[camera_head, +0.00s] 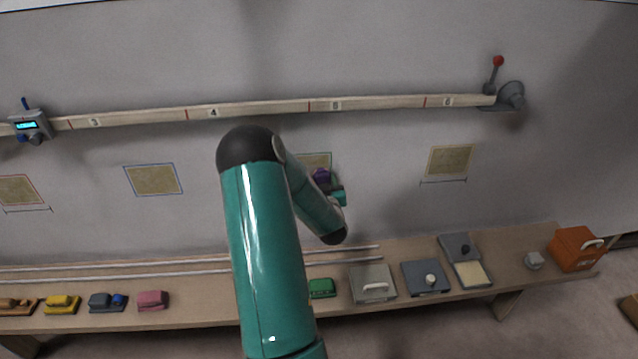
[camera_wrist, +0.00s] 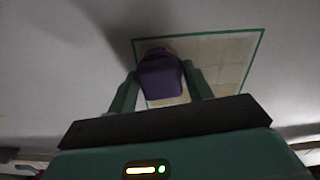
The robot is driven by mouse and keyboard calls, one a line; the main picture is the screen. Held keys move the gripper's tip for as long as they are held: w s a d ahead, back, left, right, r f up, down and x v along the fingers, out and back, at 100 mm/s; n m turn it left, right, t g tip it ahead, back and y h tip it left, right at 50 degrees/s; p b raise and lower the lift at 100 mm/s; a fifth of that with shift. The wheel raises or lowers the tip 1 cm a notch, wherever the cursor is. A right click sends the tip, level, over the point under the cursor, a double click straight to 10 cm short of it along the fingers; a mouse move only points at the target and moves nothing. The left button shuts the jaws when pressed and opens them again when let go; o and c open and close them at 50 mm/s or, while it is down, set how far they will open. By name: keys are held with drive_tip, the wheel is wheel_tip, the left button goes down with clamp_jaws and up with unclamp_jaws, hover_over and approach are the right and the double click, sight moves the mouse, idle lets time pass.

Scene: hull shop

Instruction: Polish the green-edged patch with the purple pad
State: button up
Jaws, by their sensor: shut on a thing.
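My gripper (camera_wrist: 160,92) is shut on the purple pad (camera_wrist: 160,76), with one green finger on each side of it. The green-edged patch (camera_wrist: 228,62), a tan square with a thin green border, is on the grey wall just beyond the pad. The pad overlaps the patch's left part in the wrist view; I cannot tell whether it touches. In the head view the patch (camera_head: 318,157) shows only its upper part, and the purple pad (camera_head: 321,176) is in front of it. My arm hides the rest.
Blue-edged (camera_head: 153,180) and orange-edged (camera_head: 451,160) patches flank it. A numbered rail (camera_head: 260,108) runs above, with a lever (camera_head: 497,72) at its right end. The bench (camera_head: 205,292) below holds coloured pads, lidded boxes and an orange case (camera_head: 575,250).

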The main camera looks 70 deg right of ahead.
drive_tip(key=shift+s+d+r, duration=0.3)
drive_tip(key=shift+s+r, duration=0.25)
drive_tip(key=shift+s+d+r, duration=0.3)
drive_tip(key=shift+s+r, duration=0.2)
drive_tip(key=shift+w+a, duration=3.35)
drive_tip(key=shift+w, duration=3.15)
drive_tip(key=shift+s+d+r, duration=0.35)
drive_tip(key=shift+s+d, duration=0.8)
drive_tip(key=shift+s, duration=1.05)
drive_tip(key=shift+s+d+r, duration=0.35)
drive_tip(key=shift+s+d, duration=0.75)
drive_tip(key=shift+s, duration=1.1)
drive_tip(key=shift+s+d+r, duration=0.35)
drive_tip(key=shift+s+d, duration=0.8)
drive_tip(key=shift+s, duration=1.05)
drive_tip(key=shift+w+a, duration=0.5)
drive_tip(key=shift+w, duration=0.5)
drive_tip(key=shift+w+a, duration=0.5)
drive_tip(key=shift+w, duration=0.5)
drive_tip(key=shift+w+a, duration=0.5)
drive_tip(key=shift+w, duration=0.5)
